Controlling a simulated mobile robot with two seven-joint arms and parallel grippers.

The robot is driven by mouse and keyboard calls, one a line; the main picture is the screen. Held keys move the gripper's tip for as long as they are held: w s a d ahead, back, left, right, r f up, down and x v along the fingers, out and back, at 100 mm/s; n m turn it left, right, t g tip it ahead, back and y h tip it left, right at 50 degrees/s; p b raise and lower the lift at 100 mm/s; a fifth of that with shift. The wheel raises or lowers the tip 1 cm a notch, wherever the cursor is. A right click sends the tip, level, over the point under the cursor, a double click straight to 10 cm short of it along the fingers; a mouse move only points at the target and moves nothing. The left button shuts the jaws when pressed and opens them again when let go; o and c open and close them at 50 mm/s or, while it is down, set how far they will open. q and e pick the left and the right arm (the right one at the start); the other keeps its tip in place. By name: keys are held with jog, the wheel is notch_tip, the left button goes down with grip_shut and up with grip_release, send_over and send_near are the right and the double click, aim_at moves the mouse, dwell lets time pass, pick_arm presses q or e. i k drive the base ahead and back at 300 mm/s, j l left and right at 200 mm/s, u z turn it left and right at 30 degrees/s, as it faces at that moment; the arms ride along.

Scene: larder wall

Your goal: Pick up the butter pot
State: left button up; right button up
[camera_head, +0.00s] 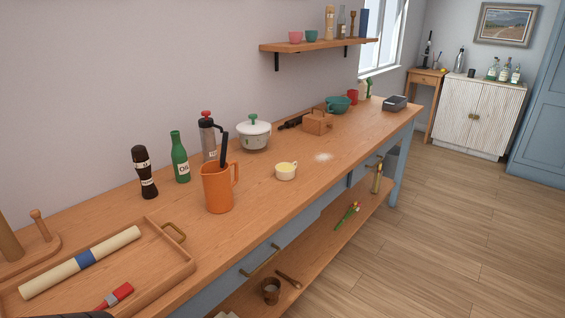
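The butter pot appears to be the small cream-coloured pot (286,173) with pale yellow contents and a small handle on its right side. It stands upright on the wooden counter (330,178), near the front edge, to the right of an orange jug (217,190). Nothing covers it. Neither of my grippers can be made out. A dark shape cuts into the bottom left edge of the picture, too little of it to tell what it is.
A wooden tray (172,268) holds a rolling pin and red brush at the left. Behind the pot stand a white lidded pot (254,134), a grinder (208,140) and a wooden box (317,122).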

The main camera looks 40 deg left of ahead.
aim_at(284, 171)
jog(key=i, duration=1.4)
jog(key=i+l+u, duration=0.15)
jog(key=i, duration=0.4)
jog(key=i+u, duration=0.2)
jog(key=i, duration=0.35)
jog(key=u, duration=1.55)
